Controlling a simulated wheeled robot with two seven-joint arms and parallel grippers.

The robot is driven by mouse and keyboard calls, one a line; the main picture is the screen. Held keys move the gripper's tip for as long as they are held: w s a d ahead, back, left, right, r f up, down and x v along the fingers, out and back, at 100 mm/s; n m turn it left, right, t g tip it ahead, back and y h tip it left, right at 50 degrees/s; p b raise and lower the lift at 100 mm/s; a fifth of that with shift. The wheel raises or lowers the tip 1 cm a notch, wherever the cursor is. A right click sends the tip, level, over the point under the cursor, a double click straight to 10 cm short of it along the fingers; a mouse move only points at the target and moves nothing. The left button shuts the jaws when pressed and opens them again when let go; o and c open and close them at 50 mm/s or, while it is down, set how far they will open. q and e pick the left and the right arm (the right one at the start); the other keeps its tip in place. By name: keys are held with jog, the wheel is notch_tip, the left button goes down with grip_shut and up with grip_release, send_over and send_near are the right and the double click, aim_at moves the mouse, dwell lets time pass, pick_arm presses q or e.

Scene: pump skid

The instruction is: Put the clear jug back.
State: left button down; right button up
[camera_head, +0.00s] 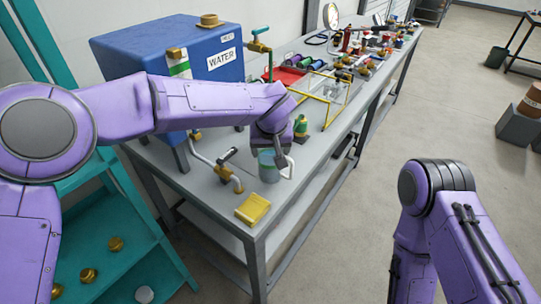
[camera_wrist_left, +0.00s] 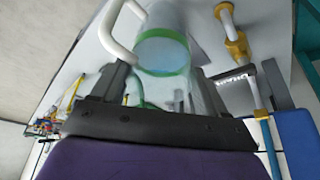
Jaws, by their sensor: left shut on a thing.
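The clear jug (camera_head: 268,167) has a pale handle on its right and stands upright at the near part of the grey bench. My left gripper (camera_head: 272,148) reaches down from above and is shut on it. In the left wrist view the jug (camera_wrist_left: 166,45) shows a green band and a white handle, between the fingers of my left gripper (camera_wrist_left: 190,82). I cannot tell whether the jug's base touches the bench top. My right arm is at the lower right; its gripper is out of view.
A blue WATER tank (camera_head: 215,72) stands on the bench (camera_head: 225,205). A brass-ended pipe (camera_head: 222,172) lies left of the jug, and a yellow block (camera_head: 253,209) is in front.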

pick_arm(q)
notch_tip(320, 180, down, 3)
jog(key=shift+w+f+p, duration=0.1)
jog(key=shift+f+p, duration=0.1)
jog(key=shift+p, duration=0.1)
jog(key=shift+w, duration=0.1)
grip_release()
jog(key=shift+f, duration=0.2)
jog(key=shift+r, duration=0.35)
jog(key=b+v, duration=0.1)
jog(key=v, duration=1)
jog(key=shift+s+r, duration=0.3)
jog(key=shift+s, duration=0.05)
